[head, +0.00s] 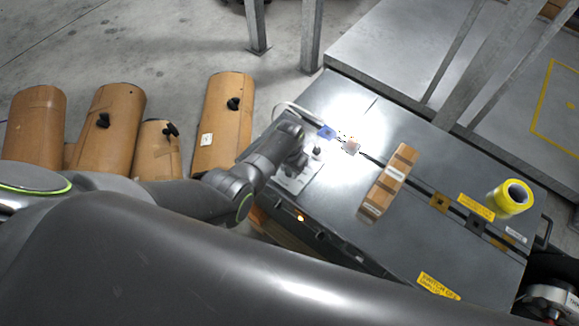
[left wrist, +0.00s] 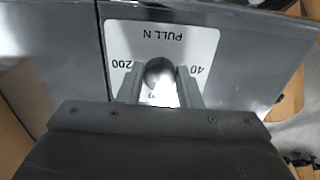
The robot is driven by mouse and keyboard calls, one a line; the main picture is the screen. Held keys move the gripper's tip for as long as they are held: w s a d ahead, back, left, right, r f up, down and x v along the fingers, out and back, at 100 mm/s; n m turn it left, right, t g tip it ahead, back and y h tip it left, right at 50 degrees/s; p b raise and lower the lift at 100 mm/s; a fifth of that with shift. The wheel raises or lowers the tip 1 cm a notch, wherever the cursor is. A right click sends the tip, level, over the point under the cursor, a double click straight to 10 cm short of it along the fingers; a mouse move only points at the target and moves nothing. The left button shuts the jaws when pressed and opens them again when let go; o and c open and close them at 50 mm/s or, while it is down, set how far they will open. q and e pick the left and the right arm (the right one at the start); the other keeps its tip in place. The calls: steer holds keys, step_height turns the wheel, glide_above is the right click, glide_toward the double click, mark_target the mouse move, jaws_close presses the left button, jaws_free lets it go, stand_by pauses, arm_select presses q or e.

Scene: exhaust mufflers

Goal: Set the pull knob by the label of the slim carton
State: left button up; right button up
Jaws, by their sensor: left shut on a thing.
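The pull knob (left wrist: 160,72) is a round grey knob on a white dial plate (left wrist: 190,40) printed "PULL N", "200" and "40", seen upside down in the left wrist view. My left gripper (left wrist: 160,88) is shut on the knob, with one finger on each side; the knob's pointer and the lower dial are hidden. In the head view my left gripper (head: 301,158) is over the dial plate (head: 291,182) at the bench's left end. My right gripper is not in view.
The grey bench top (head: 420,150) also carries a yellow tape roll (head: 512,197) and a yellow label (head: 438,286). Metal posts (head: 311,35) rise behind the bench.

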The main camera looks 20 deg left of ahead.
arm_select(q)
steer(key=m+p, duration=0.1)
steer(key=m, duration=0.5)
steer(key=shift+a, duration=0.1)
stand_by(0.5)
steer(key=o, duration=1)
step_height(320, 180, up, 6)
steer(key=p, duration=0.2)
steer(key=shift+r+p, duration=0.1)
steer(key=shift+p, duration=0.3)
step_height(320, 180, up, 11)
steer(key=shift+r, duration=0.1)
